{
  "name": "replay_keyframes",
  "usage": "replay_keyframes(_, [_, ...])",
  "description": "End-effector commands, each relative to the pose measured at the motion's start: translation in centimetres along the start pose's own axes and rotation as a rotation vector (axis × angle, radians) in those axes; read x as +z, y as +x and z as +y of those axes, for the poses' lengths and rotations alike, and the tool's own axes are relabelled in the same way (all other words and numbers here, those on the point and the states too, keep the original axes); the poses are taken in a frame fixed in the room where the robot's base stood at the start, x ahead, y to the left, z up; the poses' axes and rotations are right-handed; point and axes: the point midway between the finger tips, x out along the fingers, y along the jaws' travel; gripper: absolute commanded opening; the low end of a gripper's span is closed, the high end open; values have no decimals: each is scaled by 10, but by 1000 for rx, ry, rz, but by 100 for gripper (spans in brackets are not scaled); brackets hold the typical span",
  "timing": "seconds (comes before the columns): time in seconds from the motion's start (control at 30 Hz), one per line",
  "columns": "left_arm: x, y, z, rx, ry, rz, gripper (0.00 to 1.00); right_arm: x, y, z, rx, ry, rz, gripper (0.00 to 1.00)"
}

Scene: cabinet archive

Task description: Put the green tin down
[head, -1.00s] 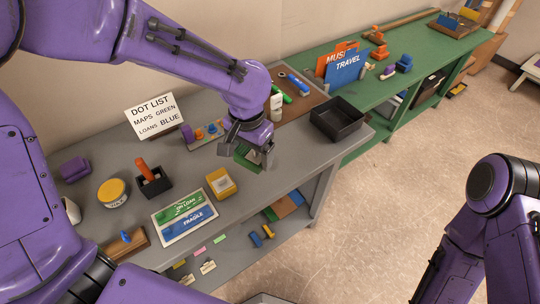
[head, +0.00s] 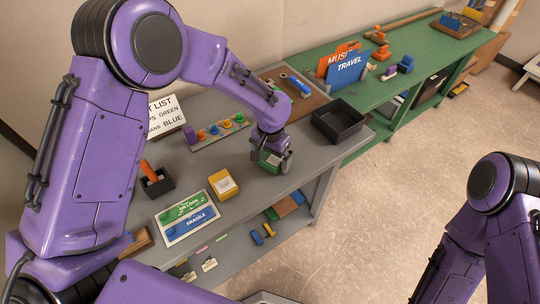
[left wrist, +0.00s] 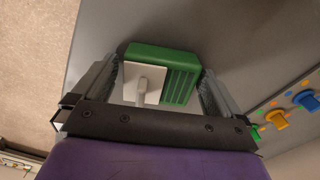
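The green tin (head: 270,160), a small box with a white label, is in my left gripper (head: 273,158), near the front edge of the grey table (head: 240,222). In the left wrist view the tin (left wrist: 180,78) sits between the two fingers (left wrist: 160,85), which meet its sides. I cannot tell whether its base touches the tabletop. My right arm shows at the right, but its gripper is out of view.
A black tray (head: 339,121) stands to the right of the tin. A yellow tin (head: 223,184) and a green-and-blue labelled board (head: 187,217) lie to the left. A rack with coloured knobs (head: 218,132) is behind. Bare tabletop surrounds the tin.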

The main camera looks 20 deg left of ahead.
Motion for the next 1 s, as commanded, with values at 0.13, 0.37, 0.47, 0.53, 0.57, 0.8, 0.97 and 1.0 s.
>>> replay_keyframes(0.13, [0,0,0,0,0,0,100,0,0,0,0,0,0,43])
replay_keyframes(0.37, [-2,-22,0,0,0,6,100,1,3,0,0,0,0,43])
replay_keyframes(0.47, [-2,-48,0,1,0,7,100,2,5,0,0,0,0,43])
replay_keyframes(0.53, [-1,-67,0,0,0,6,100,3,7,0,0,0,0,43])
replay_keyframes(0.57, [-2,-75,0,0,-1,6,100,3,7,-1,0,0,0,43])
replay_keyframes(0.8, [-1,-116,0,1,0,2,100,4,9,-1,0,0,0,43])
replay_keyframes(0.97, [0,-122,0,2,-1,0,100,4,9,-1,0,0,0,43])
replay_keyframes(1.0, [0,-122,0,2,-1,-1,100,4,8,-1,0,0,0,43])
